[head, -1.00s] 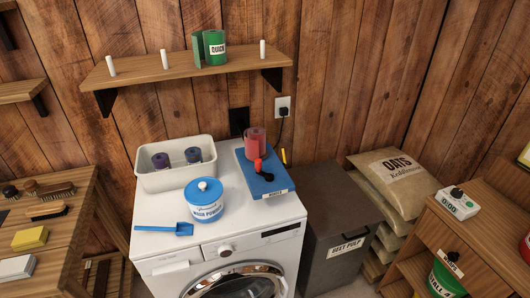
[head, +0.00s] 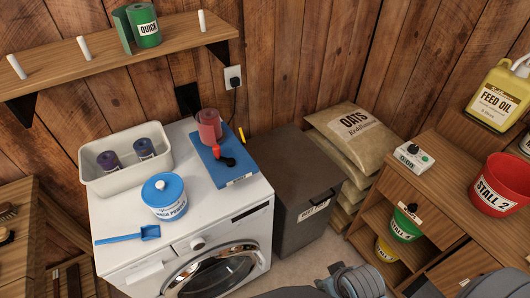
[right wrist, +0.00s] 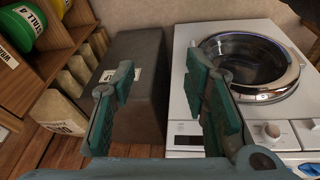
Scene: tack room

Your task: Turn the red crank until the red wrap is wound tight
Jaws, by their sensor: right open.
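The red wrap (head: 209,127) stands upright as a roll on a blue winder board (head: 238,178) on top of the washing machine. The red crank (head: 217,153), with a black knob (head: 228,161), sits in front of the roll on the same board. How tight the wrap is cannot be told. My right gripper shows partly at the bottom edge of the head view, far below the board. In the right wrist view the right gripper (right wrist: 160,80) is open and empty, with the washing machine front and dark bin beyond it. My left gripper is not in view.
The washing machine (head: 230,222) also holds a white tub (head: 98,183) with two wraps, a blue-lidded powder tub (head: 164,197) and a blue scoop (head: 128,235). A shelf (head: 60,80) hangs above. A dark bin (head: 290,170) stands right of the machine, near oat sacks (head: 352,135).

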